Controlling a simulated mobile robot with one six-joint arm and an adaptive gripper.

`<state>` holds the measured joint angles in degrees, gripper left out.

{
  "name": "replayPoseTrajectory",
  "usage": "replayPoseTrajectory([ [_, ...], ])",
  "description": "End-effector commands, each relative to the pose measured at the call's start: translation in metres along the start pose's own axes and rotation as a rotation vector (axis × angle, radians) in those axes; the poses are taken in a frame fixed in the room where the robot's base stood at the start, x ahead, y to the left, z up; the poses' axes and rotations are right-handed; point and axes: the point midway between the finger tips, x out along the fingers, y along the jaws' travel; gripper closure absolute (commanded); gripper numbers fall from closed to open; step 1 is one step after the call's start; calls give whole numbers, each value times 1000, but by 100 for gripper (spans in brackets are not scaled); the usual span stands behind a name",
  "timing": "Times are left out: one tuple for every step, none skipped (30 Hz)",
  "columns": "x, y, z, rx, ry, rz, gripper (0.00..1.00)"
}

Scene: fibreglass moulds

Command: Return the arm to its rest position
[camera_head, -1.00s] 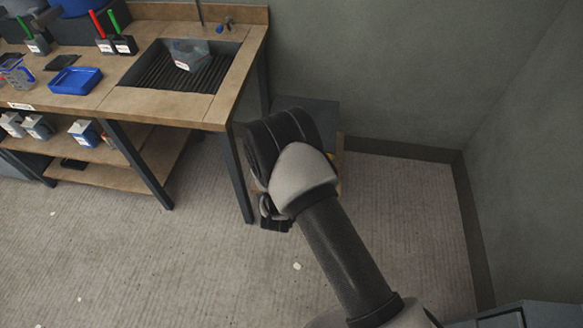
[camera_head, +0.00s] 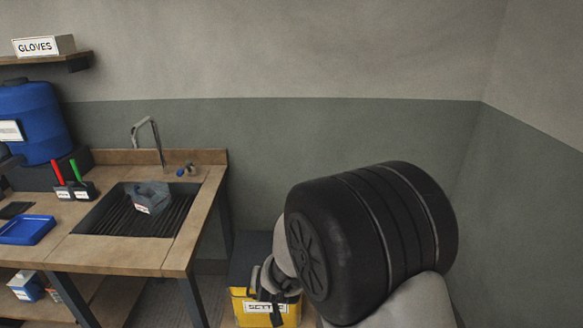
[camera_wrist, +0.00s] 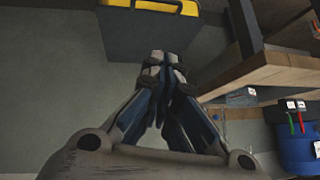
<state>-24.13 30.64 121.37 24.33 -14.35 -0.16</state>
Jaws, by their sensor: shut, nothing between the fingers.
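My arm shows in the head view as a large black joint with grey links at the lower right. My gripper (camera_head: 268,280) is partly hidden behind the arm there, in front of a yellow bin with a dark lid. In the wrist view my gripper (camera_wrist: 163,62) has its fingertips together with nothing between them. The fingers hang in free air, with the bin and the workbench beyond them.
The wooden workbench (camera_head: 120,252) stands at left with a sink (camera_head: 110,215), a grey container (camera_head: 150,196) in it and a blue tray (camera_head: 27,230). The yellow bin (camera_head: 253,312) stands right of the bench, also in the wrist view (camera_wrist: 160,6). A bare wall (camera_head: 300,150) lies behind.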

Motion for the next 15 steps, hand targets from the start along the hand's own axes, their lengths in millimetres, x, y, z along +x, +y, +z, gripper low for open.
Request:
replayPoseTrajectory([
  [-29,6,-15,4,-7,-11,100],
  [-43,10,-19,2,-18,-15,100],
  [-63,15,-24,-1,-32,-20,100],
  [-78,19,-26,-4,-43,-22,100],
  [-93,24,-28,-7,-54,-24,100],
  [-113,31,-29,-12,-67,-24,100],
  [-128,36,-30,-16,-77,-23,100],
  [-144,41,-29,-21,-87,-22,100],
  [-164,49,-27,-26,-100,-18,100],
  [-178,55,-24,-31,-111,-13,100],
  [-193,60,-21,-35,-121,-8,100],
  [-212,69,-16,-42,-133,1,100],
  [-226,75,-11,-46,-144,8,100],
  [-240,81,-6,-50,-153,18,100],
  [-258,89,2,-55,-166,31,100],
])
